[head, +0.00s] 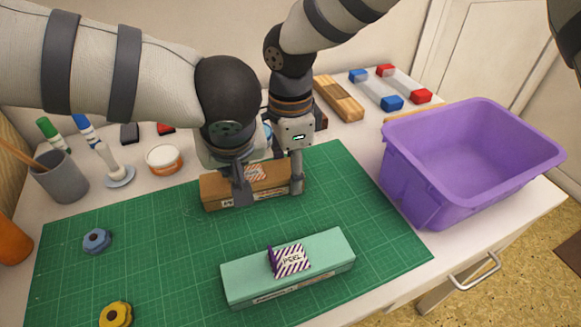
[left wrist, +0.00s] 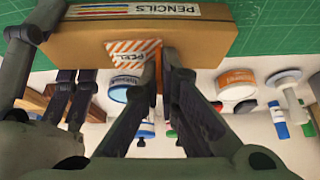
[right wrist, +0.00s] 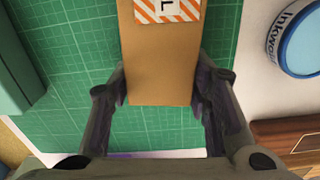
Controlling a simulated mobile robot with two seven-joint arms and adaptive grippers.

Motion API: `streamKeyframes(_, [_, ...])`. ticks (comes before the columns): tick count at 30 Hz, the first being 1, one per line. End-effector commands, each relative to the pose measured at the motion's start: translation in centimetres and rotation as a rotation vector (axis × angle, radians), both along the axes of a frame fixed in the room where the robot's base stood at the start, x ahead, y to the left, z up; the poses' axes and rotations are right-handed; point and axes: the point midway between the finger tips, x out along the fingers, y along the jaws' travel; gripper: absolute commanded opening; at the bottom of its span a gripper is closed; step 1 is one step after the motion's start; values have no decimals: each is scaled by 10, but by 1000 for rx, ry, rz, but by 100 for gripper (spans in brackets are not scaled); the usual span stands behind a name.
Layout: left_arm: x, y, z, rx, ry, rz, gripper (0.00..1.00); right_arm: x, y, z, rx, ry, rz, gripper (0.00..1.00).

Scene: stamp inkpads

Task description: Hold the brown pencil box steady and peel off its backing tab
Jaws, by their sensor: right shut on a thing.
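The brown pencil box (head: 215,193) lies on the green mat, with an orange-striped PEEL tab (head: 255,172) on top. In the left wrist view the box (left wrist: 200,38) shows its PENCILS label and the tab (left wrist: 125,50). My right gripper (head: 297,182) is shut across the box's right end; the right wrist view shows its fingers (right wrist: 160,90) on both sides of the box (right wrist: 160,65). My left gripper (head: 241,190) is at the box. Its fingertips (left wrist: 163,58) are close together at the tab's edge; whether they grip it I cannot tell.
A teal box (head: 325,260) with a purple-striped PEEL tab lies nearer on the cutting mat (head: 170,270). A purple bin (head: 400,165) stands at the right. A grey cup (head: 62,178) stands behind.

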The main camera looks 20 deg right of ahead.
Motion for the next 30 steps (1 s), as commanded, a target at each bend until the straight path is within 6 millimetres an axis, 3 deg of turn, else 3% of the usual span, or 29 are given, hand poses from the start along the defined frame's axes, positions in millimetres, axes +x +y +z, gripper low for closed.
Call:
streamKeyframes(1, [-6,-3,-7,-5,19,-9,0,0,4,-1,8,0,4,17])
streamKeyframes(8, [-7,-4,-5,-5,21,-10,0,1,5,0,10,-2,3,17])
streamKeyframes(24, [-2,-2,41,-5,7,-4,0,0,2,-1,4,0,1,17])
streamKeyframes(30, [-1,-2,50,-7,2,-4,0,-1,2,-1,2,3,3,17])
